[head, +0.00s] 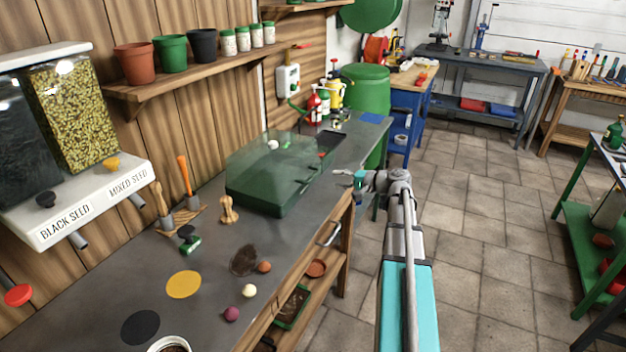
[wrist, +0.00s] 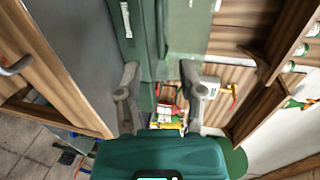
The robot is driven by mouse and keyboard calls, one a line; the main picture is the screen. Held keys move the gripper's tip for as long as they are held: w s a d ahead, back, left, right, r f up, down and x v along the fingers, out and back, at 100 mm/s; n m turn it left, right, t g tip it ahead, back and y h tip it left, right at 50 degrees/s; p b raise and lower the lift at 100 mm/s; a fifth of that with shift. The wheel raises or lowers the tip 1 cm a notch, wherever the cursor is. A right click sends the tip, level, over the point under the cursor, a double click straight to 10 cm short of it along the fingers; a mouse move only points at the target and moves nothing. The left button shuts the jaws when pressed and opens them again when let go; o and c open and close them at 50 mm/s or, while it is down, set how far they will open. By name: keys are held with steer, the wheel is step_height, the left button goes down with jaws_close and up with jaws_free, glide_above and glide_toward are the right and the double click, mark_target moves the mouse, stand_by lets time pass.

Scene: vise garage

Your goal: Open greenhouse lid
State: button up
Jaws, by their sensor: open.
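The greenhouse is a dark green box (head: 262,202) on the grey workbench, with a clear, greenish lid (head: 255,160) that appears to lie closed over it. In the wrist view the dark green base (wrist: 132,45) and the see-through lid (wrist: 190,35) reach in from the top, between and beyond the fingertips. My gripper (head: 350,180) is at the right of the greenhouse, near the bench's front edge. The wrist view shows its two fingers (wrist: 163,85) apart with nothing gripped. I cannot tell whether a finger touches the lid.
A wooden shelf (head: 190,75) with pots runs above the bench. Seed dispensers (head: 75,140) hang at the left. Small hand tools (head: 180,195) and a wooden piece (head: 228,210) stand left of the greenhouse. Bottles (head: 318,105) stand behind it. The tiled floor (head: 480,190) at right is clear.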

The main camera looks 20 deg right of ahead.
mark_target(314, 177)
steer(key=b+x, duration=0.1)
steer(key=x, duration=0.8)
steer(key=shift+w+a+b, duration=0.2)
steer(key=shift+w+b, duration=0.05)
steer(key=shift+b, duration=0.15)
jaws_close()
